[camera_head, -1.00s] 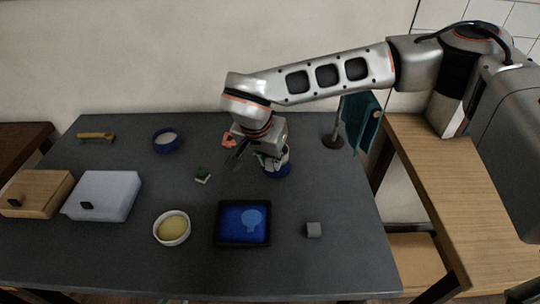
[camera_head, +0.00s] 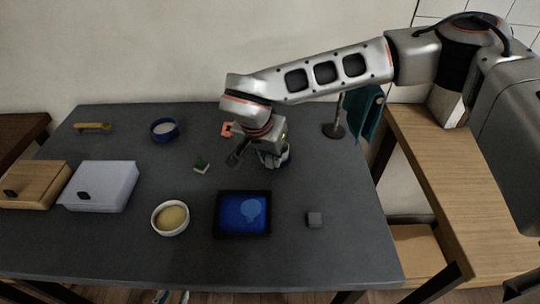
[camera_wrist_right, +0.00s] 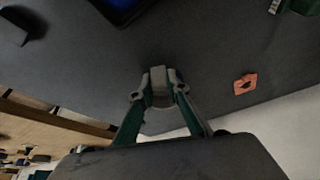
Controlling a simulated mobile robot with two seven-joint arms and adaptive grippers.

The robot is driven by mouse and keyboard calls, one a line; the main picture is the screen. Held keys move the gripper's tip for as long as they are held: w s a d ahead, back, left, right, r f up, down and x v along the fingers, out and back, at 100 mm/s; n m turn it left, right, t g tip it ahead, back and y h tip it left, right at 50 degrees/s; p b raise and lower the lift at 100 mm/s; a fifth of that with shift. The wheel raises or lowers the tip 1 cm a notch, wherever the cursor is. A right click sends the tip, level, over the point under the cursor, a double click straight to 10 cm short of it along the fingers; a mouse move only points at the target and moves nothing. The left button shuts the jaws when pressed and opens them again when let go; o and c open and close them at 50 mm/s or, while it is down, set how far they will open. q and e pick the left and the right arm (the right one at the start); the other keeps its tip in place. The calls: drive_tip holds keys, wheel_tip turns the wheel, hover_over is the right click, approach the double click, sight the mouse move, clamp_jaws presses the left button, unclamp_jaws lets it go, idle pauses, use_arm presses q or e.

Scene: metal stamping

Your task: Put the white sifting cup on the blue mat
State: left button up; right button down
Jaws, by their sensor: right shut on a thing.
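My right gripper (camera_head: 270,158) reaches over the back middle of the table. It is shut on a small pale thing, apparently the white sifting cup (camera_head: 285,152), which is mostly hidden behind the fingers in the head view and has some blue at its edge. In the right wrist view the gripper (camera_wrist_right: 160,95) has its fingertips together around a pale grey piece. The blue mat seems to be the dark-framed blue panel (camera_head: 232,213) near the front middle, with a lighter blue shape on it. It lies in front of and left of the gripper. My left gripper is not in view.
A blue bowl (camera_head: 164,131), green-and-white block (camera_head: 202,167) and orange piece (camera_head: 227,129) lie farther back. Two boxes (camera_head: 100,186) (camera_head: 35,185) stand left.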

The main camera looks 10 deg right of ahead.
drive_tip(key=shift+f, duration=0.3)
drive_tip(key=c, duration=1.8)
unclamp_jaws()
drive_tip(key=shift+c, duration=0.2)
drive_tip(key=shift+r, duration=0.1)
drive_tip(key=v, duration=1.1)
drive_tip(key=shift+s+a+r, duration=0.2)
drive_tip(key=shift+r, duration=0.15)
